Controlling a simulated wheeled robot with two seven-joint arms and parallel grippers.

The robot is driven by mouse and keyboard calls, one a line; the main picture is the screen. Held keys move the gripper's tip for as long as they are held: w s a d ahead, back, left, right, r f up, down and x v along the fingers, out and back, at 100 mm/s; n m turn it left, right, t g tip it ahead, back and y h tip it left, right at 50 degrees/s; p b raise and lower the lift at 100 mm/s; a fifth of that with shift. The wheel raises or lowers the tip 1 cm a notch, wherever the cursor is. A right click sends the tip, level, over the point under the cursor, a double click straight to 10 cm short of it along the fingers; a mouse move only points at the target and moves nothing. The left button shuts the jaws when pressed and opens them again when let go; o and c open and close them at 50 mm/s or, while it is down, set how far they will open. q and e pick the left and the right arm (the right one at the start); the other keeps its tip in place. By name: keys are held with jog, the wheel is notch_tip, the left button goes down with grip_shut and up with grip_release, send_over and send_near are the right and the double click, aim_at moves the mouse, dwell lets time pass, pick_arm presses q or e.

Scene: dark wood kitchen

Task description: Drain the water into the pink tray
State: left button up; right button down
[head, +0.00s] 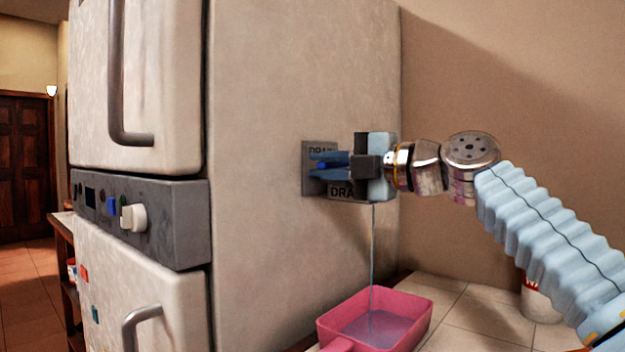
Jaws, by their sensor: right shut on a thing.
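A pink tray (412,330) with a handle stands on the tiled counter, low in the head view. A thin stream of water (372,255) falls into it from below the drain fitting, and water covers its bottom. A grey drain plate (318,150) with partly hidden "DRAIN" lettering sits on the side of the large cream appliance (300,80). My right gripper (330,166) is at the plate, its fingers shut on a small blue drain part (322,165). The fingers hide most of this part. My left gripper is not in view.
The appliance front has door handles (121,90) and a grey panel with a white knob (133,218). A white container (541,303) stands on the tiled counter (480,312) at the right, behind my right arm. Bare counter shows right of the tray.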

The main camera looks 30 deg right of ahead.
dwell(0.3)
jog(key=c, duration=1.2)
grip_release()
jog(key=b+v, duration=0.1)
jog(key=v, duration=1.3)
jog(key=shift+b, duration=0.3)
jog(key=shift+w, duration=0.1)
